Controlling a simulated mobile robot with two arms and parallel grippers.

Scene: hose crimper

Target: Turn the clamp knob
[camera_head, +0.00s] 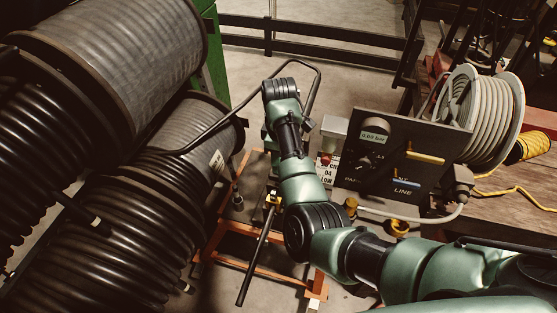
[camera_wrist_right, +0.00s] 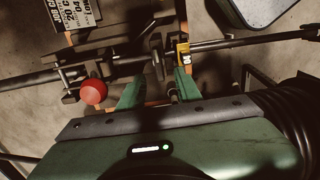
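A round red knob (camera_wrist_right: 94,91) sits on a dark clamp-like fitting (camera_wrist_right: 72,85) on a bar in the right wrist view. I cannot tell for certain that it is the clamp knob. My right gripper (camera_wrist_right: 157,86) has its two green fingers apart, with nothing seen held between them. The red knob is left of the fingers and apart from them. In the head view my right arm reaches in from the lower right, and its gripper is hidden. A small red part (camera_head: 325,159) shows there beside a printed card. My left gripper is in neither view.
A yellow tag (camera_wrist_right: 183,50) sits on the bar ahead of the fingers. Large black hose reels (camera_head: 112,55) fill the left. A dark control panel (camera_head: 395,160), a grey hose reel (camera_head: 490,115) and a wooden bench (camera_head: 500,208) stand at right. An orange frame (camera_head: 262,272) is below my arm.

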